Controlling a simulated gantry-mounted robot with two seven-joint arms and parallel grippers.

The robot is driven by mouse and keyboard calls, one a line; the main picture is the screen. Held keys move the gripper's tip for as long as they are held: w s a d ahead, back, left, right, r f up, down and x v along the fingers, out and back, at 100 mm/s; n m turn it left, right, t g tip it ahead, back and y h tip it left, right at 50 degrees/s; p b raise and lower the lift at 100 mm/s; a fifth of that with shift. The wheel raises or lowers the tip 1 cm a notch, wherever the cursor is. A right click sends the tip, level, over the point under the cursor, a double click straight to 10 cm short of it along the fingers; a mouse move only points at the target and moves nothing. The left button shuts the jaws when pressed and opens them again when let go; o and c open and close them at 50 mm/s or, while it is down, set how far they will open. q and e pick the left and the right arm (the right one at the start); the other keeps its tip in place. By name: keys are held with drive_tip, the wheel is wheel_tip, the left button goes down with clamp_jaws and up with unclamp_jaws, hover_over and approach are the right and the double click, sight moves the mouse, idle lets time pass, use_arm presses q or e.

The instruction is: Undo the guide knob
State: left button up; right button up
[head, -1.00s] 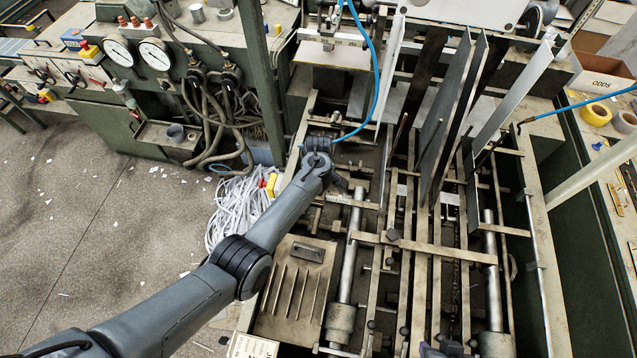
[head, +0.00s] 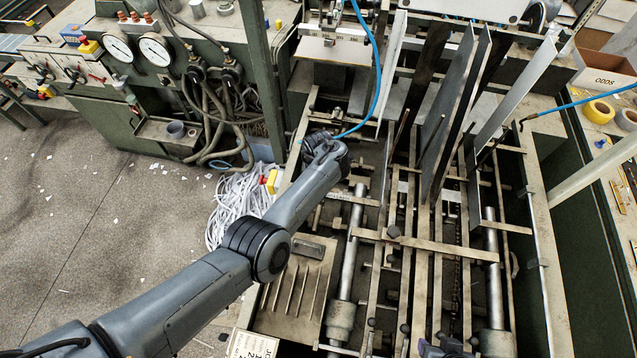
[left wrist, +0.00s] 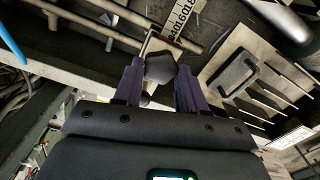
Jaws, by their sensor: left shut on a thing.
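In the left wrist view a dark rounded knob (left wrist: 160,68) sits between the two purple fingers of my left gripper (left wrist: 158,85), which is shut on it. A thin metal rod or bracket rises beside the knob. In the head view my left arm reaches over the left side of the feeder bed, and its wrist hides the gripper fingers and the held knob. Another dark knob (head: 393,231) stands on a crossbar further right. A dark piece at the bottom edge of the head view may be my right gripper (head: 440,349); its jaws are not clear.
Tall upright metal plates (head: 452,110) stand right of my wrist. A blue hose (head: 376,75) hangs down close to it. White paper strips (head: 234,205) are heaped on the floor left of the frame.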

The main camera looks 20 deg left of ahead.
use_arm(q)
drive_tip(key=n+b, duration=0.2)
drive_tip(key=n, duration=0.3)
drive_tip(key=shift+d+f+b, duration=0.1)
drive_tip(key=shift+b, duration=0.3)
drive_tip(key=shift+s+n+b, duration=0.1)
drive_tip(key=shift+n+b, duration=0.5)
drive_tip(key=shift+n, duration=0.6)
drive_tip(key=o, duration=1.1)
drive_tip(key=shift+c, duration=0.2)
drive_tip(key=shift+r, duration=0.65)
wheel_tip(320, 180, up, 10)
drive_tip(key=p, duration=0.7)
